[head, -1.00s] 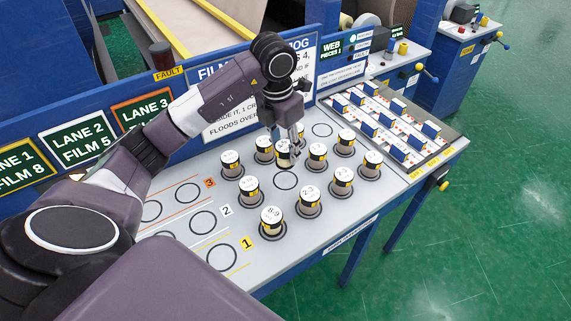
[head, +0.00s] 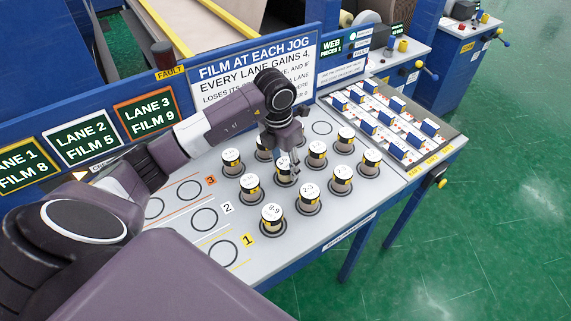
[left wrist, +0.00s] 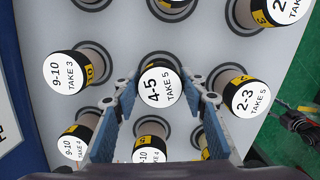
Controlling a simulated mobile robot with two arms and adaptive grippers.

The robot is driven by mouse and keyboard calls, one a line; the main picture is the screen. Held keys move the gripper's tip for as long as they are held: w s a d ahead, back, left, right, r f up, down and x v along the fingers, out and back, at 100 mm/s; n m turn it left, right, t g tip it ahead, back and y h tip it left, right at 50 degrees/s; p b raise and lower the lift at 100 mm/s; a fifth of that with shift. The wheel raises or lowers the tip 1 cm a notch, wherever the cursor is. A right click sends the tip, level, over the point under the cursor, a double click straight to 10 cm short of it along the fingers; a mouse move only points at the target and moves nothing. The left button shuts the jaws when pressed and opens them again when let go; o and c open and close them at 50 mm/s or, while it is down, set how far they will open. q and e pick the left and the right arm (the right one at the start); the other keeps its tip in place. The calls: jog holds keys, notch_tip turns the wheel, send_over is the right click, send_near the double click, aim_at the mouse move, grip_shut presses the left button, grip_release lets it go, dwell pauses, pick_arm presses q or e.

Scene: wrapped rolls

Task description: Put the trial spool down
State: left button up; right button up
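The trial spool, a round roll with a white top reading 4-5 TAKE 5 (left wrist: 157,88), stands upright among the other spools. In the head view the spool (head: 283,170) sits at a ring on the white table. My left gripper (head: 286,155) is over it. In the left wrist view the blue pads of my left gripper (left wrist: 162,95) are on either side of the spool, with gaps showing, so it looks open. A dark jointed shape at the right edge of that view may be my right gripper (left wrist: 300,124); its fingers are unclear.
Several similar spools stand close around, such as 2-3 TAKE 5 (left wrist: 244,92) and 9-10 TAKE 3 (left wrist: 70,74). Empty rings (head: 222,253) lie in the lanes at left. A tray of blue-topped pieces (head: 386,118) is at right. A sign panel (head: 255,73) stands behind.

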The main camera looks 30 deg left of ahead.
aim_at(282, 166)
pick_arm(q)
jog(key=shift+o, duration=1.4)
jog(key=shift+r, duration=0.1)
notch_tip(282, 166, up, 12)
jog(key=s+b, duration=0.1)
jog(key=b, duration=0.2)
jog(key=shift+s+a, duration=0.15)
jog(key=shift+s, duration=0.05)
